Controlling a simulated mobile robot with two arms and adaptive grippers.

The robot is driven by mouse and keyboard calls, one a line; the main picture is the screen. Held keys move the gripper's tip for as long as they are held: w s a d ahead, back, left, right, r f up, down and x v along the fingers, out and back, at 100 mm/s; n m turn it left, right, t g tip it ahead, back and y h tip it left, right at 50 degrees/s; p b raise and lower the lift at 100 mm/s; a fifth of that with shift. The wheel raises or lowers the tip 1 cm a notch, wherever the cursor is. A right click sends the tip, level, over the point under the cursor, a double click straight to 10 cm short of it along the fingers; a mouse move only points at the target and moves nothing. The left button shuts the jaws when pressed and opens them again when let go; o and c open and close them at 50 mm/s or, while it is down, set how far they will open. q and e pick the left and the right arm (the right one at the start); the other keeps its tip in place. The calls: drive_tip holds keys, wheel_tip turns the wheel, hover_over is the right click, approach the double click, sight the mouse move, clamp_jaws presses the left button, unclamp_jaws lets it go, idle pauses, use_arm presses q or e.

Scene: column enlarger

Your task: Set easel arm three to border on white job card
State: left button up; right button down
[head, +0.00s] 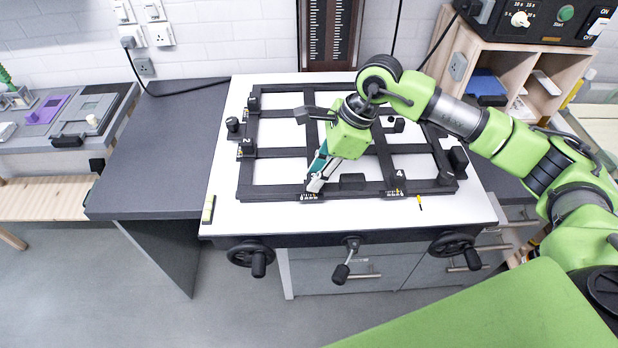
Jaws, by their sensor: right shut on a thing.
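The black easel frame (275,193) lies on the white baseboard (225,190), its dark arms crossing inside it. The marker with a 2 (246,148) is on the left side and the one with a 4 (397,182) is at the front right. My right gripper (317,183) reaches down at the front edge, shut on a small part by a marked scale (311,196). The fingers hide that part and its number, so I cannot confirm that it is arm three. I cannot make out a white job card. My left gripper is out of view.
Crank wheels (251,256) and a centre crank (347,262) stick out below the baseboard's front edge. The enlarger column (330,35) stands behind. A timer box (540,18) sits on a wooden shelf at right. The grey counter (165,160) at left is clear.

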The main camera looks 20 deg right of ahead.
drive_tip(key=shift+d, duration=0.25)
drive_tip(key=c, duration=1.8)
unclamp_jaws()
drive_tip(key=shift+a, duration=0.15)
drive_tip(key=v, duration=1.2)
